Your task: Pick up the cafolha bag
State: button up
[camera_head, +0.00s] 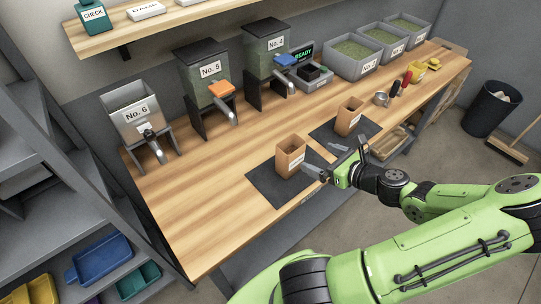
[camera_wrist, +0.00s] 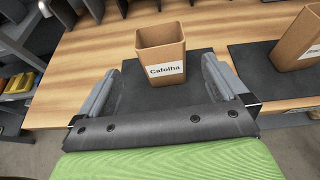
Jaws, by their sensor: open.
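The cafolha bag (camera_head: 290,156) is an open-topped brown paper bag standing upright on a dark mat (camera_head: 262,184) near the bench's front edge. In the wrist view the bag (camera_wrist: 161,46) is upright, with its white "Cafolha" label facing me. My gripper (camera_head: 325,160) is at the bag's front side, low over the bench edge. In the wrist view my gripper (camera_wrist: 160,68) has its fingers spread wide, one on each side of the bag's lower part. Nothing is held. I cannot tell whether the fingertips reach past the bag's front face.
A second brown bag (camera_head: 349,116) stands on another mat (camera_head: 362,133) to the right. Hoppers No. 6 (camera_head: 136,113), No. 5 (camera_head: 208,83) and another (camera_head: 266,55) line the back. A small metal cup (camera_head: 382,99) stands farther right. The bench (camera_head: 190,205) is clear to the left.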

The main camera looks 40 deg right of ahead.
aim_at(284, 145)
jog(key=b+x, duration=0.2)
jog(key=x, duration=1.2)
jog(key=shift+w+f, duration=0.3)
jog(key=shift+f, duration=0.05)
jog(key=shift+s, duration=0.1)
jog(key=shift+c, duration=0.3)
jog(key=c, duration=0.7)
